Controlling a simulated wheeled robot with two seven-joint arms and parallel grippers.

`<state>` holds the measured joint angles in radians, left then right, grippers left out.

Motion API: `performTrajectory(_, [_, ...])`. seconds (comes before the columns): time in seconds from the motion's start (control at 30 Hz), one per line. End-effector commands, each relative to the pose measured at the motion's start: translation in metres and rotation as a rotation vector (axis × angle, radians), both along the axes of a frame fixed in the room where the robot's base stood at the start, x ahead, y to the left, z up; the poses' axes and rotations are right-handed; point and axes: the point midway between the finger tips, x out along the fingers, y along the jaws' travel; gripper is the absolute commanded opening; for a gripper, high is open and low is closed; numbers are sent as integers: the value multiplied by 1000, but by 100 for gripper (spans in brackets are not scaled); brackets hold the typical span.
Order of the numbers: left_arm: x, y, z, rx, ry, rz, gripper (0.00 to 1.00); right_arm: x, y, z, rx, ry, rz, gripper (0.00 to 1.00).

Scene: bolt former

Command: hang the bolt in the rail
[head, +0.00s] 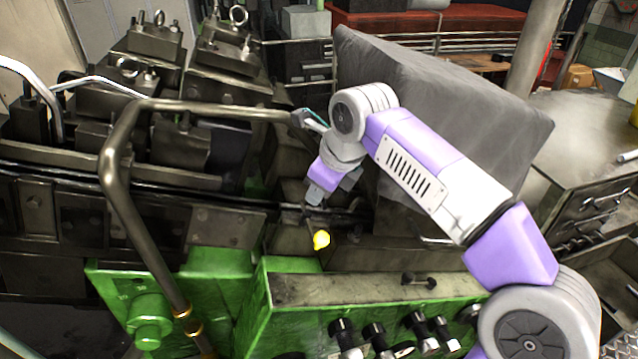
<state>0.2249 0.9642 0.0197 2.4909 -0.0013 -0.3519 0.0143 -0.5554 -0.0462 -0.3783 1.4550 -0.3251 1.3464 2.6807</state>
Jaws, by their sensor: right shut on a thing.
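The bolt (321,240) has a glowing yellow head and a thin dark shank, and it hangs head-down at a tilt below my right gripper. My right gripper (308,204) is shut on the upper end of the shank. It is in the middle of the head view, in front of the dark machine body and above the green housing. Long dark bars that look like the rail (150,178) run across the machine from the left towards the gripper. I cannot tell whether the bolt touches them. My left gripper is not in view.
A bent metal pipe (118,160) arches left of my right gripper. The green housing (300,325) carries several black knobs, and a small dark bolt-like piece (418,281) lies on its ledge (350,287). A large grey block (450,95) stands behind my right arm.

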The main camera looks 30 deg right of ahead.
Motion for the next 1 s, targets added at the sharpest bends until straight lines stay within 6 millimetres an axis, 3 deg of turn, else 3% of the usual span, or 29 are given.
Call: performTrajectory(1.0, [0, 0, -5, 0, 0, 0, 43, 0, -1, -6, 0, 0, 0, 3])
